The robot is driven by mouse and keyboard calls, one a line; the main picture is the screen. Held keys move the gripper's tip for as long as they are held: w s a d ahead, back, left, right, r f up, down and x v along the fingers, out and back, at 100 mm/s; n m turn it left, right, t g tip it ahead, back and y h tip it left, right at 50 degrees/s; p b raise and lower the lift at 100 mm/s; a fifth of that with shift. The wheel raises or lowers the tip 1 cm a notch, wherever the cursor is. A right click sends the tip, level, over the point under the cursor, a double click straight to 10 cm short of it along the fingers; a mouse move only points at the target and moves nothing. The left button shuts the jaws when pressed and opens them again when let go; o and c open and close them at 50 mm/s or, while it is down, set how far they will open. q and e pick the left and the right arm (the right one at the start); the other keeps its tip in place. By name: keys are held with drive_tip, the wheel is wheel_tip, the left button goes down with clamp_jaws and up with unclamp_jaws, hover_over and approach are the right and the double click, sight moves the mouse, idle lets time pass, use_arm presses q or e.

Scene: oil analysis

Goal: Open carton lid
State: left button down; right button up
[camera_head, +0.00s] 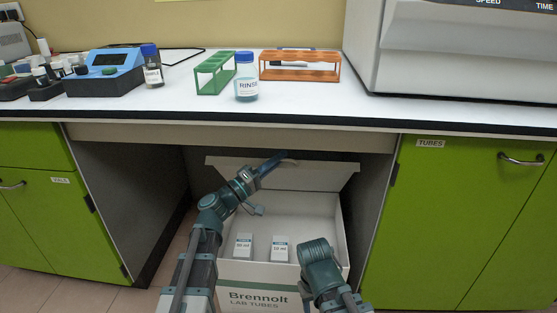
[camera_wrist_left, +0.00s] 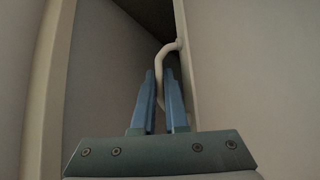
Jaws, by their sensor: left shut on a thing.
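The white carton (camera_head: 258,284), marked Brennolt Lab Tubes, stands under the bench with its top open. Its lid (camera_head: 315,181) is raised at the back, so the inside shows. Two small white boxes (camera_head: 244,246) stand inside, marked 50 ml and 10 ml. My left gripper (camera_head: 275,163) is at the upper edge of the raised lid. In the left wrist view its blue fingers (camera_wrist_left: 160,80) are shut on a pale curved handle (camera_wrist_left: 165,52) beside a light panel. My right arm reaches to the carton's front right, but its fingers do not show.
The carton sits in a knee space between green cabinets (camera_head: 440,220), with the bench edge (camera_head: 300,122) above. On the bench are a rinse bottle (camera_head: 246,80), a green rack (camera_head: 215,74), an orange rack (camera_head: 300,72) and a blue instrument (camera_head: 108,66).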

idle(0.5)
use_arm(q)
drive_tip(key=w+r+n+y+p, duration=0.2)
drive_tip(key=w+r+p, duration=0.5)
drive_tip(key=w+p, duration=0.3)
drive_tip(key=w, duration=0.3)
drive_tip(key=shift+w+n+g+p, duration=0.15)
drive_tip(key=shift+n+g+p, duration=0.15)
drive_tip(key=shift+p, duration=0.1)
drive_tip(key=shift+r, duration=0.1)
drive_tip(key=c, duration=1)
unclamp_jaws()
drive_tip(key=shift+o, duration=0.2)
drive_tip(key=b+v, duration=0.2)
drive_tip(key=v, duration=1.2)
drive_tip(key=shift+r, duration=0.1)
drive_tip(key=shift+d, duration=0.1)
